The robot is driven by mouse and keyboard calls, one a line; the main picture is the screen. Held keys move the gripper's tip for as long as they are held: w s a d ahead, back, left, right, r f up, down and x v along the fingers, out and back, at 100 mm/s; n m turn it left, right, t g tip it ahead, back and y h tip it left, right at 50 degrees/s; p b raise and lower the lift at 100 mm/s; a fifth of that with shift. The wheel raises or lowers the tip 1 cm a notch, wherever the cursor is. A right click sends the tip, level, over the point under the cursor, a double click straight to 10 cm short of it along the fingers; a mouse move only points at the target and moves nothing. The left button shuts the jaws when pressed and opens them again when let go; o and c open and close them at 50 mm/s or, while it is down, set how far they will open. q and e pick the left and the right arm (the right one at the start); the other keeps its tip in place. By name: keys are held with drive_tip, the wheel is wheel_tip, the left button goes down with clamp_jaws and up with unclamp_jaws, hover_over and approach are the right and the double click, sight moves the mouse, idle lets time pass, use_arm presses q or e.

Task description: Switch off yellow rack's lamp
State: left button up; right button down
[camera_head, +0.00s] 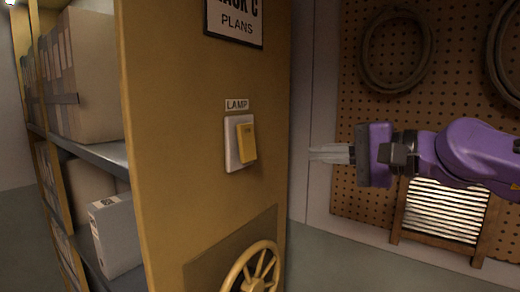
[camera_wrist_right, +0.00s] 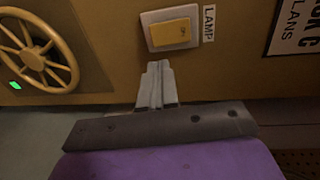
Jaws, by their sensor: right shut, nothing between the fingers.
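The yellow rack (camera_head: 190,190) stands at the left with its end panel facing me. On the panel is a lamp switch (camera_head: 246,142), a yellow rocker on a white plate, under a "LAMP" label (camera_head: 237,104). My left gripper is not in view.
A yellow handwheel (camera_head: 255,270) sticks out from the panel below the switch. A "PLANS" sign (camera_head: 235,22) is above it. Boxes (camera_head: 92,75) fill the shelves at left. A pegboard (camera_head: 345,110) with coiled hoses (camera_head: 396,90) and a washboard (camera_head: 443,210) are behind my right arm.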

sight(248, 153)
drive_tip(key=p+x, duration=0.2)
drive_tip(key=x, duration=1.1)
drive_tip(key=shift+r, duration=0.1)
drive_tip(key=shift+w+a, duration=0.25)
drive_tip(key=shift+a, duration=0.25)
drive_tip(key=shift+d, duration=0.1)
